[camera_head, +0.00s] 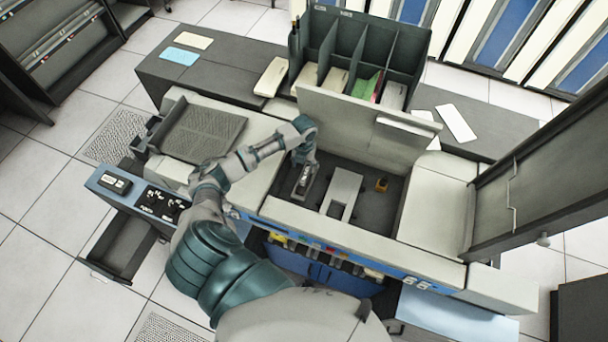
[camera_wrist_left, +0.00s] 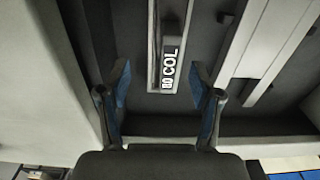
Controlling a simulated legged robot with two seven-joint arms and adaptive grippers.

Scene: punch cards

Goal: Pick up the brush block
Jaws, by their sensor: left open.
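A long narrow grey block with a white "80 COL" label, likely the brush block (camera_head: 304,182), lies in the dark open bay of the machine. In the left wrist view the block (camera_wrist_left: 170,62) runs away from me, its labelled near end between and just beyond my fingertips. My left gripper (camera_wrist_left: 160,85) is open and empty, its two blue-padded fingers on either side of that end. In the head view my left gripper (camera_head: 303,158) reaches down into the bay at the block's far end, partly hidden by my wrist. My right gripper is not in view.
A pale slotted plate (camera_head: 342,190) stands just right of the block. A small amber piece (camera_head: 382,184) sits farther right in the bay (camera_head: 368,210). A raised pale lid (camera_head: 350,125) rises behind it, with a dark card rack (camera_head: 345,45) beyond. An open drawer (camera_head: 122,245) juts out left.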

